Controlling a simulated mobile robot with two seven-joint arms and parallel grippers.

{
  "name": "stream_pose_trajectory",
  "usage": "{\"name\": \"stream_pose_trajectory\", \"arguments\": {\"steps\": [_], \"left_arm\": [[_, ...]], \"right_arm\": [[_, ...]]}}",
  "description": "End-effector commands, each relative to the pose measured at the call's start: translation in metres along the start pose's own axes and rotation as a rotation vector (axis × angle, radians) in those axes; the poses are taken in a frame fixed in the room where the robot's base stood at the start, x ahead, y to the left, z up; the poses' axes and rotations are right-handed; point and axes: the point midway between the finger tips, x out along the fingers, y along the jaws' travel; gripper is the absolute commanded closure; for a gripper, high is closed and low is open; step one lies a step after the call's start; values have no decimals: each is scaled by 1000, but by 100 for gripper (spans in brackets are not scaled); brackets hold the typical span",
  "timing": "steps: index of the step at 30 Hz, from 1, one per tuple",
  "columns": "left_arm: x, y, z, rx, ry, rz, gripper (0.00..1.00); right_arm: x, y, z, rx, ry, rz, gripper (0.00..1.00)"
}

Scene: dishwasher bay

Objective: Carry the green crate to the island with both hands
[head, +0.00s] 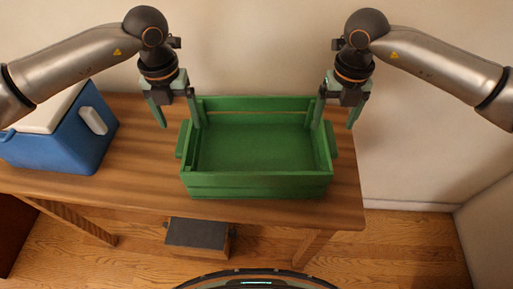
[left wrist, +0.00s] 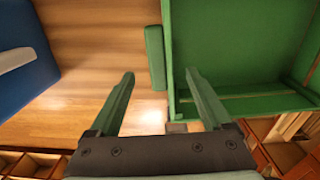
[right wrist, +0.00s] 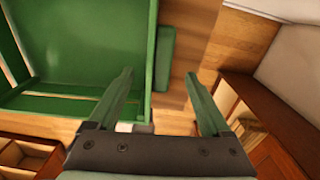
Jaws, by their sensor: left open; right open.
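The green crate (head: 258,184) stands upright and empty on the wooden table, with a handle block on each short side. My left gripper (head: 175,122) is open above the crate's left side. In the left wrist view its fingers (left wrist: 160,85) are spread, with the left handle (left wrist: 155,58) between and beyond them. My right gripper (head: 336,122) is open above the crate's right side. In the right wrist view its fingers (right wrist: 159,85) are spread, with the right handle (right wrist: 165,58) beyond them. Neither gripper visibly holds anything.
A blue cooler (head: 65,140) with a white lid stands on the table (head: 145,185) left of the crate. A wall (head: 255,50) rises behind the table. A grey-topped box (head: 197,235) is below the table's front edge. Wooden floor (head: 410,245) is open at the right.

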Motion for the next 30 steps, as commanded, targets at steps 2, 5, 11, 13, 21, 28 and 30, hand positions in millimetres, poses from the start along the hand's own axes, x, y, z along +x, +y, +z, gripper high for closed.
{"name": "stream_pose_trajectory", "arguments": {"steps": [2,5,11,13,21,28,30], "left_arm": [[15,0,0,-1,2,1,18],[29,0,0,0,1,0,18],[46,0,0,-1,0,1,18],[48,0,0,-1,0,1,18],[49,0,0,-1,-1,0,18],[49,0,0,-1,-1,0,41],[49,0,0,-1,-1,0,49]], "right_arm": [[15,0,-1,1,4,-1,18],[30,0,0,0,2,0,18],[46,0,0,1,0,1,18],[48,0,0,1,0,0,18],[49,0,0,1,0,0,18],[49,0,0,0,0,0,41],[49,0,0,1,-1,0,49]]}}
